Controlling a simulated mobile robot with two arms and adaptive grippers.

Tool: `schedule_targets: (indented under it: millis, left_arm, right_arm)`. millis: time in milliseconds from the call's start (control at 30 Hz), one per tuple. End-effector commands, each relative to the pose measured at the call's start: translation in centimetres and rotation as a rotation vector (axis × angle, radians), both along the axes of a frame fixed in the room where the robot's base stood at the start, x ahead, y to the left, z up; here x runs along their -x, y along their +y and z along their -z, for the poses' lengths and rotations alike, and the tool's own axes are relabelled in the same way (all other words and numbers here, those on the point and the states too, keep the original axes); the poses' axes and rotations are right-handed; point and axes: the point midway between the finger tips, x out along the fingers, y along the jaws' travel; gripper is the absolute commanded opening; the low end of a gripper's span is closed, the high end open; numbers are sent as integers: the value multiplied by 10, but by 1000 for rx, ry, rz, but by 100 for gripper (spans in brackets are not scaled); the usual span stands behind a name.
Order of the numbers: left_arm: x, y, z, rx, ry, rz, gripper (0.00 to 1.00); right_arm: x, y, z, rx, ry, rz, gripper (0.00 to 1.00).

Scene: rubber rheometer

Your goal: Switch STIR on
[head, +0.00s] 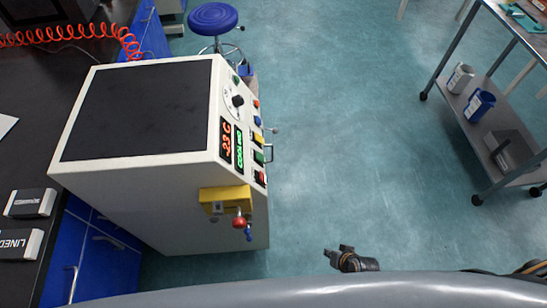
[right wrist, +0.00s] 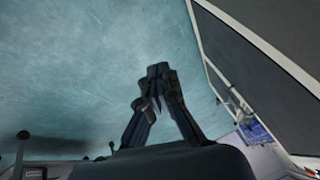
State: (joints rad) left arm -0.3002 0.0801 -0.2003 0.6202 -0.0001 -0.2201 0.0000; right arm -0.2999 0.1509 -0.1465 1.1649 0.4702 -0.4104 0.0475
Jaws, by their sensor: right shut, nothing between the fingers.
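A white machine (head: 150,180) with a dark top stands at the left in the head view. Its front panel carries a black dial (head: 237,101), a red display (head: 226,139) reading about -23 C, a green display (head: 239,148), and several coloured switches and buttons along the edge. The labels are too small to read, so I cannot tell which control is STIR. My right gripper (head: 340,252) is over the floor to the right of the machine, well apart from the panel. Its fingers also show in the right wrist view (right wrist: 158,77), shut and empty. My left gripper is not in view.
A yellow bracket (head: 225,199) with red and blue valve knobs juts from the machine's near side. A blue stool (head: 213,19) stands behind it. The floor (head: 350,140) between is clear.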

Motion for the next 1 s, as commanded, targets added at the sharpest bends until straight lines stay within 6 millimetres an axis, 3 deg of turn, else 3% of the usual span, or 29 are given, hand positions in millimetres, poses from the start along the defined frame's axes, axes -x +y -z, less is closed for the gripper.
schedule_targets:
  millis: [33, 200, 400, 500, 600, 700, 1000]
  left_arm:
    - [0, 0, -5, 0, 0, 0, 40]
    - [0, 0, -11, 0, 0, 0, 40]
    - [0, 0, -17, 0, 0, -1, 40]
    - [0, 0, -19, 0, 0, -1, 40]
    - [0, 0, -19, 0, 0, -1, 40]
    - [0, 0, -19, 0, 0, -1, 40]
    - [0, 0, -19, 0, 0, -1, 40]
  right_arm:
    - [-29, 4, -32, -57, -52, 33, 0]
    - [-101, 29, -136, -278, -195, 105, 0]
    - [-142, 58, -253, -509, -318, 98, 0]
    - [-148, 69, -292, -585, -353, 81, 0]
    - [-151, 75, -315, -627, -373, 68, 0]
    - [-151, 78, -324, -647, -380, 62, 0]
    - [-152, 78, -324, -648, -381, 62, 0]
